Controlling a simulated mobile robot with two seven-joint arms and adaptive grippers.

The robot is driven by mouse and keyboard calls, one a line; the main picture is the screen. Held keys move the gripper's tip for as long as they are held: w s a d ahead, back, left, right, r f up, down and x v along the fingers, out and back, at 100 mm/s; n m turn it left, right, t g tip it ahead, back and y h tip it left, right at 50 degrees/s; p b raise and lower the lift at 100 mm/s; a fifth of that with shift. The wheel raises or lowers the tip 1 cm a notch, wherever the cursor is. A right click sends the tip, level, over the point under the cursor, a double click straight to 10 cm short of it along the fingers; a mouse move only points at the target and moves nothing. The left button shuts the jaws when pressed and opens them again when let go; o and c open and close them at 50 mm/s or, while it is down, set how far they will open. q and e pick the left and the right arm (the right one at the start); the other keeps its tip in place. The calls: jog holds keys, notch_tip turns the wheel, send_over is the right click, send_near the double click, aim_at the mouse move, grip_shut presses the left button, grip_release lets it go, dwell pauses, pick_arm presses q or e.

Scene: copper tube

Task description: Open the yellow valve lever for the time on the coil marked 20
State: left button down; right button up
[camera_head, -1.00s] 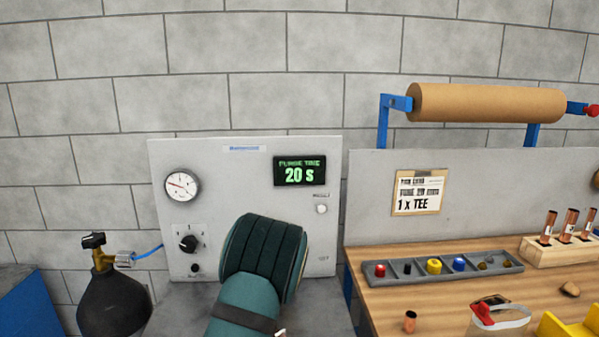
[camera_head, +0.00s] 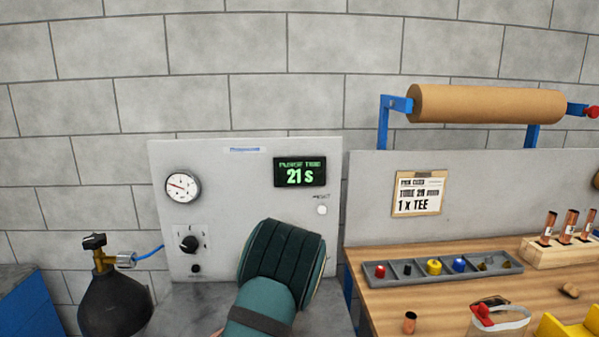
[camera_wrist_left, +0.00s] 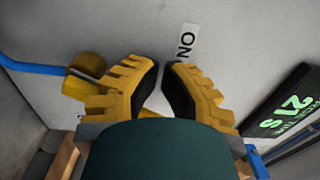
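The purge panel (camera_head: 225,160) stands against the wall, and its green display (camera_head: 300,172) reads 21 s. The display also shows in the left wrist view (camera_wrist_left: 290,105). My left gripper (camera_wrist_left: 161,68) has yellow fingers with black pads. They stand apart with a narrow gap at the tips and nothing clearly gripped, in front of the panel by the ON label (camera_wrist_left: 187,42). Brass-yellow valve parts (camera_wrist_left: 84,66) show left of the fingers. The lever's position is hidden or unclear. In the head view my teal left arm hides this gripper. My right gripper is out of view.
A dark gas cylinder (camera_head: 115,302) with a blue hose stands left of the panel. The panel carries a gauge (camera_head: 183,187) and a knob (camera_head: 189,244). A wooden bench (camera_head: 400,285) on the right holds a parts tray (camera_head: 503,268). The job card (camera_head: 418,192) reads 1 x TEE.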

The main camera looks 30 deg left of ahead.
pick_arm(q)
jog(key=w+d+p, duration=0.1)
jog(key=w+d, duration=0.3)
jog(key=d, duration=0.3)
dwell(0.3)
jog(key=p+v, duration=0.2)
jog(key=v, duration=0.6)
dwell(0.5)
jog(key=shift+a, duration=0.15)
